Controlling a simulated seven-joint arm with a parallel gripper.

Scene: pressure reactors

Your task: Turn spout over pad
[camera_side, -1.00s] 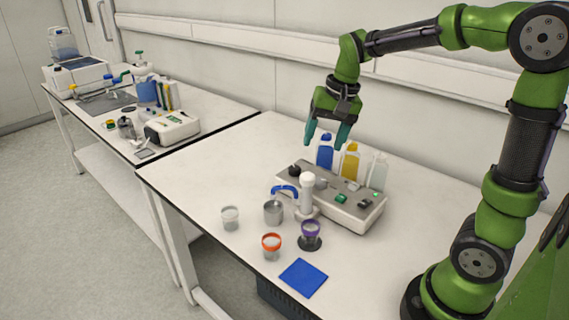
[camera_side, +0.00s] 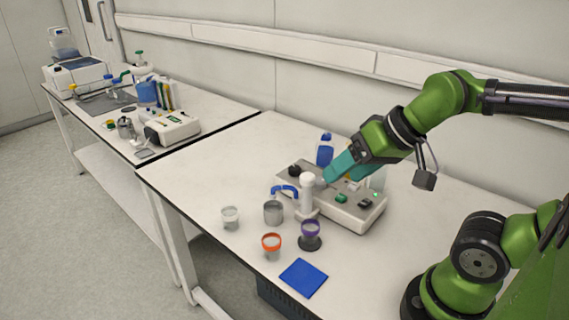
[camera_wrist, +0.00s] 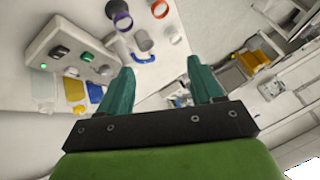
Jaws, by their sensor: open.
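The blue spout (camera_side: 285,189) sticks out to the left from the top of a white post (camera_side: 307,197), over a grey metal cup (camera_side: 273,212). The spout also shows in the wrist view (camera_wrist: 144,58), just beyond my fingertips. The flat blue pad (camera_side: 303,278) lies at the table's front edge, to the right of and nearer the camera than the spout; the wrist view does not show it. My gripper (camera_side: 327,178) is tilted down from the right, just right of the post. Its teal fingers are apart and empty in the wrist view (camera_wrist: 160,68).
A grey control box (camera_side: 350,212) with buttons stands behind the post. Bottles, one blue (camera_side: 325,150), stand behind it. A clear cup (camera_side: 230,217), an orange-rimmed cup (camera_side: 271,246) and a purple-rimmed cup (camera_side: 311,235) stand in front. The right table area is clear.

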